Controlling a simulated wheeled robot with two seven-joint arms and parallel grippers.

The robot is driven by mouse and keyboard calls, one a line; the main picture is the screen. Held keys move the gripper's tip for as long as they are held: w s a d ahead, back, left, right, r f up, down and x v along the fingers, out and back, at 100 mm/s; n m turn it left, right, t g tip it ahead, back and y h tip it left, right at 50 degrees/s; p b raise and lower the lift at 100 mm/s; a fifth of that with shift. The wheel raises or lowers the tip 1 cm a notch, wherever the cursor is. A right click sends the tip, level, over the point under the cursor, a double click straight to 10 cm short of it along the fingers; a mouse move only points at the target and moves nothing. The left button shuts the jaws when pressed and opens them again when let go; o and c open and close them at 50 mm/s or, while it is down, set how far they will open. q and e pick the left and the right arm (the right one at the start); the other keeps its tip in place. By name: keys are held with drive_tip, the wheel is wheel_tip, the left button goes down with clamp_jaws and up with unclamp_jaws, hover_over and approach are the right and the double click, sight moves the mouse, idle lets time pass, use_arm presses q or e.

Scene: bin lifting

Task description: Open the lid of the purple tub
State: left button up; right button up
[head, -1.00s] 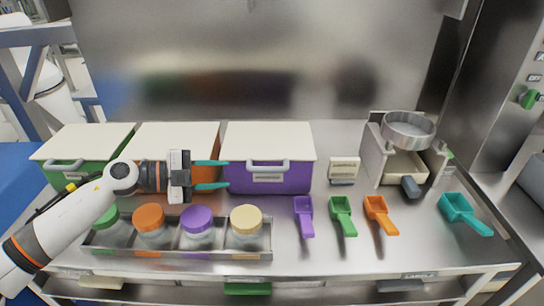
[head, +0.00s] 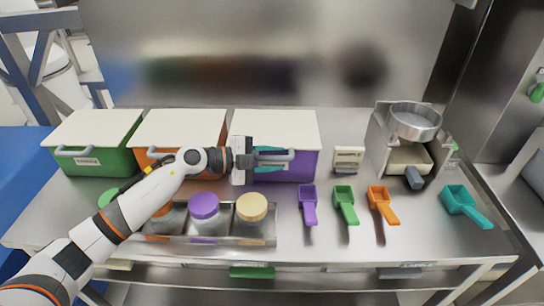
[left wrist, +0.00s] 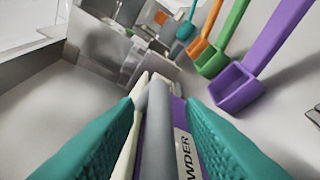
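The purple tub (head: 308,166) stands at the back of the bench with its white lid (head: 275,125) lying flat on it, closed. A grey handle (head: 291,155) is on its front. My left gripper (head: 272,157) is in front of the tub at the handle, with teal fingers apart. In the left wrist view, the grey handle (left wrist: 155,125) runs between the open fingers (left wrist: 160,108), with a gap on each side. The purple front with its label (left wrist: 184,150) shows beside the handle. My right gripper is not in view.
An orange tub (head: 180,125) and a green tub (head: 98,158) with white lids stand left of the purple one. A metal rack (head: 236,240) of jars lies in front, under my left arm. Several coloured scoops (head: 345,205) and a sieve stand (head: 413,125) are to the right.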

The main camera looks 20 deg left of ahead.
use_arm(q)
drive_tip(key=shift+c, duration=0.4)
clamp_jaws()
